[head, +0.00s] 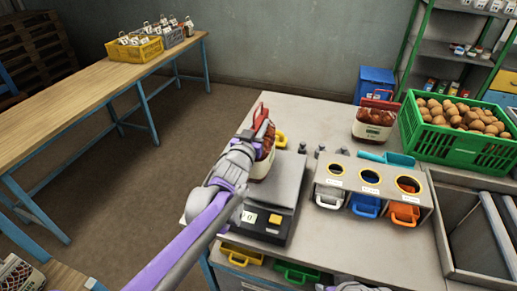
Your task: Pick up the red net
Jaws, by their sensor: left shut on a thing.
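A red net (267,146) with a pale label band hangs at or just above the scale (283,186). I cannot tell whether its bottom touches the plate. My left gripper (261,122) is shut on the top of this net, and my arm hides its left side. A second red net (374,117) with a pale label and a red handle stands upright on the worktable (318,235), further back and right. My right gripper does not show; only a grey bit of what looks like my right arm is at the bottom edge.
A green crate (488,153) of brown potatoes stands at the right. A sorting box (372,177) with three round holes is right of the scale. A blue scoop (399,159) lies behind it. A wooden table (100,85) with filled crates is at the left.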

